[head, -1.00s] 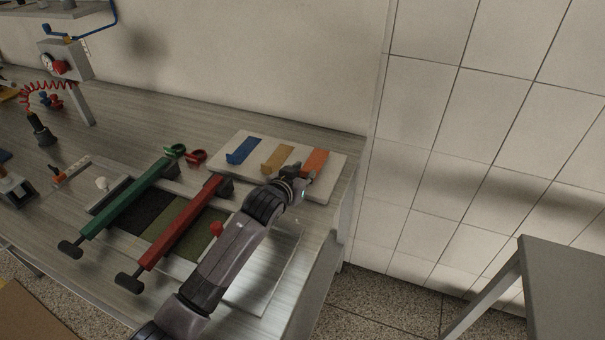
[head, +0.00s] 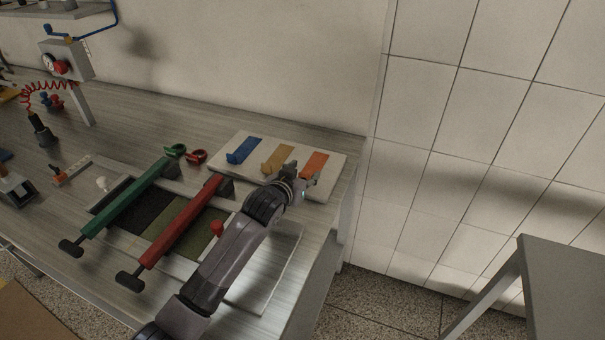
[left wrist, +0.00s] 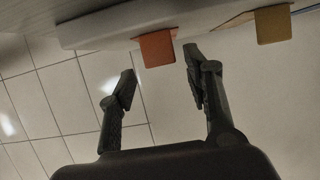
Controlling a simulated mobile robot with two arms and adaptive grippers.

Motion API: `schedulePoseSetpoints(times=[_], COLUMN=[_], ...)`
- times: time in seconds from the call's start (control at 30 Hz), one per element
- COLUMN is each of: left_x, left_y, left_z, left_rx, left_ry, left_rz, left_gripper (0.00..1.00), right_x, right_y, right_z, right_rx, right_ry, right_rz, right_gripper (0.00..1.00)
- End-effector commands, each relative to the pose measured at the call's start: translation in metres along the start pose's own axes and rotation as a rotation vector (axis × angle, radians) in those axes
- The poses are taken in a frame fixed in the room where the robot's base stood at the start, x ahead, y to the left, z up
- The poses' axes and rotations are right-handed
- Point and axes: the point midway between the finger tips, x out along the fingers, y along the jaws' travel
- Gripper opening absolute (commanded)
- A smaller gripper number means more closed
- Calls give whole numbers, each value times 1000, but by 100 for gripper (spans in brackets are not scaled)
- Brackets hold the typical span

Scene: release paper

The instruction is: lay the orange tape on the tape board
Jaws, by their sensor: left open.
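The orange tape (head: 314,162) lies on the white tape board (head: 230,142), on its right part. In the left wrist view the orange tape's (left wrist: 157,46) free end sticks out past the board's (left wrist: 95,27) edge. My left gripper (head: 304,177) is open and empty at the front edge of the board, just off the tape's near end. In the left wrist view the tape end shows between and beyond my spread fingers (left wrist: 158,75). I cannot tell how flat the tape lies. My right gripper is not in view.
A tan tape (head: 277,157) and a blue tape (head: 243,150) lie left of the orange one. Red (head: 182,220) and green (head: 125,200) bars, and red and green rings (head: 196,156), are further left. The bench's right edge is close to my arm.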

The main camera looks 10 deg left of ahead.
Motion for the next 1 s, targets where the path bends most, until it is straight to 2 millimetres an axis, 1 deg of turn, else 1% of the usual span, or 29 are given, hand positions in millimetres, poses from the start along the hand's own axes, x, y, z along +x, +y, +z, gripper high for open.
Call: schedulePoseSetpoints(times=[0.03,0.2,0.33,0.37,0.47,0.8,0.9,1.0], left_x=[2,2,-3,-5,-21,-87,-103,-114], left_y=[2,3,2,2,2,1,1,0], left_z=[18,16,5,5,5,-2,-3,-4], left_rx=[-6,-7,-6,-6,-6,-3,-3,-3], left_ry=[-31,-32,-31,-31,-27,-17,-16,-16], left_rz=[3,4,3,3,3,2,1,0], left_gripper=[46,46,46,46,46,46,46,46], right_x=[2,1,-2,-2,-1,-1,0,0], right_y=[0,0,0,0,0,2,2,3], right_z=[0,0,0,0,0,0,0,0], right_rx=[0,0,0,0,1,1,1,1], right_ry=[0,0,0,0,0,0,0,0], right_rz=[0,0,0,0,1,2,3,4], right_gripper=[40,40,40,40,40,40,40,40])
